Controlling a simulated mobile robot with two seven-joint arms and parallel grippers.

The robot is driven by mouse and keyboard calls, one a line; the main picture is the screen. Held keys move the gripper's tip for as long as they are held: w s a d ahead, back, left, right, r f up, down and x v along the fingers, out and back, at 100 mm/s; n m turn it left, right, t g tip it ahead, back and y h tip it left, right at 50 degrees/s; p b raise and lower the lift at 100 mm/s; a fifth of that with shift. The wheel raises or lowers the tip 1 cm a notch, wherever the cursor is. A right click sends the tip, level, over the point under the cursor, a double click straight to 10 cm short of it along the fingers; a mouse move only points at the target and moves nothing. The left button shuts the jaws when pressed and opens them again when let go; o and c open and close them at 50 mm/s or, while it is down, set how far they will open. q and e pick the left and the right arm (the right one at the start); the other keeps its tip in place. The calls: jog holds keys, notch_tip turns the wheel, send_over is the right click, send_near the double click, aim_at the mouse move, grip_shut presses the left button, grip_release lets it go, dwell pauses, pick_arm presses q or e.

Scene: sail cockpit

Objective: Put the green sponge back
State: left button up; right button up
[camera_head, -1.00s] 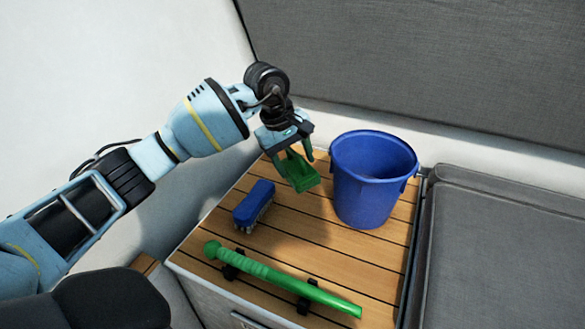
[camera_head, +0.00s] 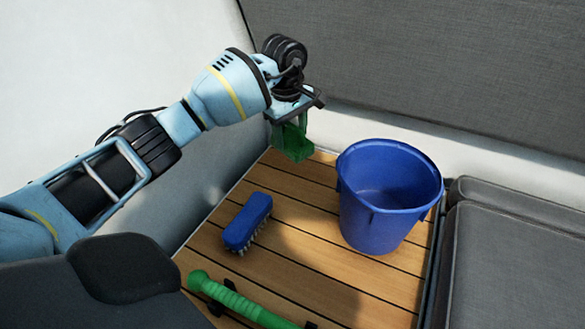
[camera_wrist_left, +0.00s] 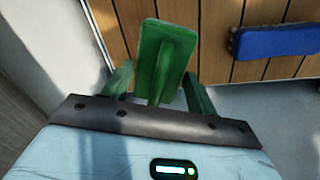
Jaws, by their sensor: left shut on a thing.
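The green sponge (camera_head: 293,143) is held in my left gripper (camera_head: 289,124), above the back left part of the slatted wooden top (camera_head: 322,272). In the left wrist view the sponge (camera_wrist_left: 166,52) stands out between the two green fingers of the left gripper (camera_wrist_left: 160,85). I cannot tell whether the sponge's lower end touches the wood. My right gripper is not in view.
A blue bucket (camera_head: 385,215) stands upright on the right of the wooden top. A blue brush (camera_head: 247,222) lies left of it, bristles down. A green handle (camera_head: 240,302) lies at the front. Grey cushions (camera_head: 515,255) border the right side.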

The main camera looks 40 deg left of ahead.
pick_arm(q)
notch_tip(320, 180, down, 6)
jog(key=shift+r+b, duration=0.15)
jog(key=shift+b, duration=0.45)
jog(key=shift+f, duration=0.3)
notch_tip(320, 180, down, 4)
jog(key=shift+r+b, duration=0.25)
jog(key=shift+b, duration=0.25)
jog(key=shift+r, duration=0.1)
jog(key=o, duration=1)
jog(key=r+p, duration=0.1)
jog(key=r, duration=0.3)
jog(key=r+p, duration=0.1)
jog(key=r, duration=0.3)
jog(key=s+r+p, duration=0.1)
jog(key=r, duration=0.3)
jog(key=shift+a, duration=0.1)
